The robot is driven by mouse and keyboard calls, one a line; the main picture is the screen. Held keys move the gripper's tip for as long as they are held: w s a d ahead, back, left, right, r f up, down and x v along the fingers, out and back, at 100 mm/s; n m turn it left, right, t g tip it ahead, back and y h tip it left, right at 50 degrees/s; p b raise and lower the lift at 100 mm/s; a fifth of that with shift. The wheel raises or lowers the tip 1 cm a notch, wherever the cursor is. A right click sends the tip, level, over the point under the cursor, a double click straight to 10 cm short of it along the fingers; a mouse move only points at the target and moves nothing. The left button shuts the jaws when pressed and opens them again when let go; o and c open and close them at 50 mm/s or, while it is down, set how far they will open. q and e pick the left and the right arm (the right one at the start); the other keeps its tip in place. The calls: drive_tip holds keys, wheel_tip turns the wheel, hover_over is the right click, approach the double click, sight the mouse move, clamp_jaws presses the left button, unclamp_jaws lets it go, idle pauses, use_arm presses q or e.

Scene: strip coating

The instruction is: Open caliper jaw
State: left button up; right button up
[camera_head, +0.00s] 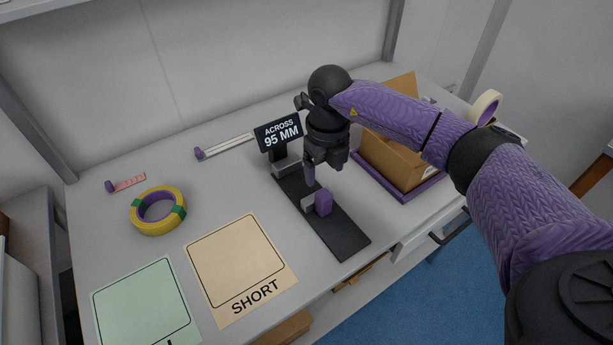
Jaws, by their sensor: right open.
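The caliper has a long dark base (341,232) on the grey bench. A grey block (287,168) stands at its far end, and a jaw with a purple block (323,203) stands nearer its middle, with a gap between them. A black sign (278,133) reading "ACROSS 95 MM" stands at the far end. My right gripper (323,172) points down over the base, open, just behind the purple block. I cannot tell whether its fingers touch the jaw. My left gripper is not in view.
A cardboard box (396,163) in a purple tray (405,198) stands right of the caliper. A yellow tape roll (158,211), a beige SHORT mat (239,266) and a green mat (145,302) lie left. A slim ruler-like tool (228,146) lies behind.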

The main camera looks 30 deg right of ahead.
sight(324, 194)
drive_tip(key=f+b, duration=0.1)
drive_tip(key=f, duration=0.3)
drive_tip(key=f+b, duration=0.2)
drive_tip(key=f, duration=0.3)
drive_tip(key=shift+s, duration=0.2)
drive_tip(key=shift+f, duration=0.4)
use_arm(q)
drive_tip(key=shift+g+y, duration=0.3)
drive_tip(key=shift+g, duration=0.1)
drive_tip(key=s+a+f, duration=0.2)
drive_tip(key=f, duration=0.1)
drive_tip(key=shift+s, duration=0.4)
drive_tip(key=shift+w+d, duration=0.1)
use_arm(e)
drive_tip(key=shift+c, duration=0.7)
drive_tip(key=shift+r, duration=0.1)
clamp_jaws()
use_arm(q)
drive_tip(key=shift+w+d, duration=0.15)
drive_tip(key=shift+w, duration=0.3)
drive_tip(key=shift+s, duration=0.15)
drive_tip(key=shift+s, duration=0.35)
